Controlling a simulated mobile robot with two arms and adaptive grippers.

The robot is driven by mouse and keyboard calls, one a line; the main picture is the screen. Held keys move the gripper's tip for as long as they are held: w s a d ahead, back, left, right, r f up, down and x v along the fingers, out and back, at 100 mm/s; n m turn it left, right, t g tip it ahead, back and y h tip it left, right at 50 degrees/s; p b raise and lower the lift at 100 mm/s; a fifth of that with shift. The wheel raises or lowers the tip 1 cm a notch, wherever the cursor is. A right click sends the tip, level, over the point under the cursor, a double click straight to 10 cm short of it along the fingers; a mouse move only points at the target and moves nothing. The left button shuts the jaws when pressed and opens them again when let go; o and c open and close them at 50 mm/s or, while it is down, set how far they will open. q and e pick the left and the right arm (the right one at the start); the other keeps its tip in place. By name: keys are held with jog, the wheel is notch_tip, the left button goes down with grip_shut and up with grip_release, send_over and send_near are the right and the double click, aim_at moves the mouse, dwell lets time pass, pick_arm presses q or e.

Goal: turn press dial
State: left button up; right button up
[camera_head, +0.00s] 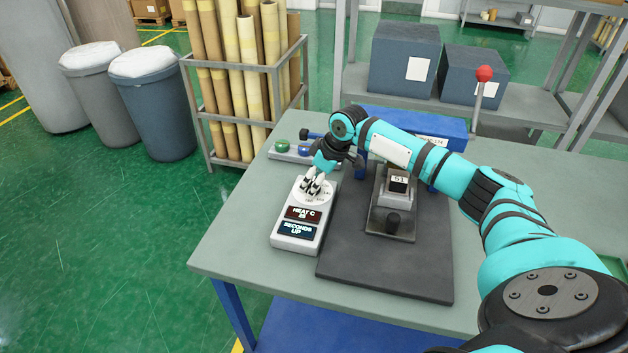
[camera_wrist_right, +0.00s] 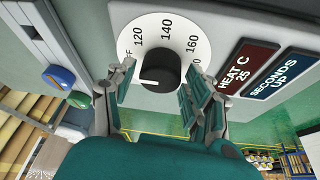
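The press dial is a black knob (camera_wrist_right: 158,72) on a round white scale (camera_wrist_right: 178,28) marked 120, 140, 160 and a partly hidden OFF. Its white pointer mark faces the OFF side. It sits on a white control box (camera_head: 297,236) whose displays read HEAT C 25 and SECONDS UP. My right gripper (camera_head: 312,186) is over the dial and hides most of it in the head view. In the right wrist view its two fingers (camera_wrist_right: 160,95) are apart, one on each side of the knob, with visible gaps; I see no contact. My left gripper is not in view.
A dark mat (camera_head: 385,281) carries the press (camera_head: 393,222) with a small numbered display, right of the control box. A panel with green and blue buttons (camera_head: 290,149) lies behind the box. A red-knobbed lever (camera_head: 484,74) stands behind. The table's left front (camera_head: 240,245) is clear.

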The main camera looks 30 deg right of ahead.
jog(key=c, duration=0.8)
jog(key=shift+r+p, duration=0.1)
jog(key=shift+p, duration=0.4)
jog(key=m+h+p, duration=0.1)
jog(key=m+p, duration=0.2)
jog(key=p, duration=0.1)
jog(key=m+h+p, duration=0.1)
jog(key=m+p, duration=0.2)
jog(key=p, duration=0.2)
jog(key=shift+a+r+t, duration=0.15)
jog(key=shift+t, duration=0.15)
jog(key=shift+f+m+h+p, duration=0.2)
jog(key=shift+m+h+p, duration=0.5)
jog(key=shift+m+p, duration=0.75)
jog(key=o, duration=1.2)
jog(key=shift+c, duration=0.2)
jog(key=v, duration=1.2)
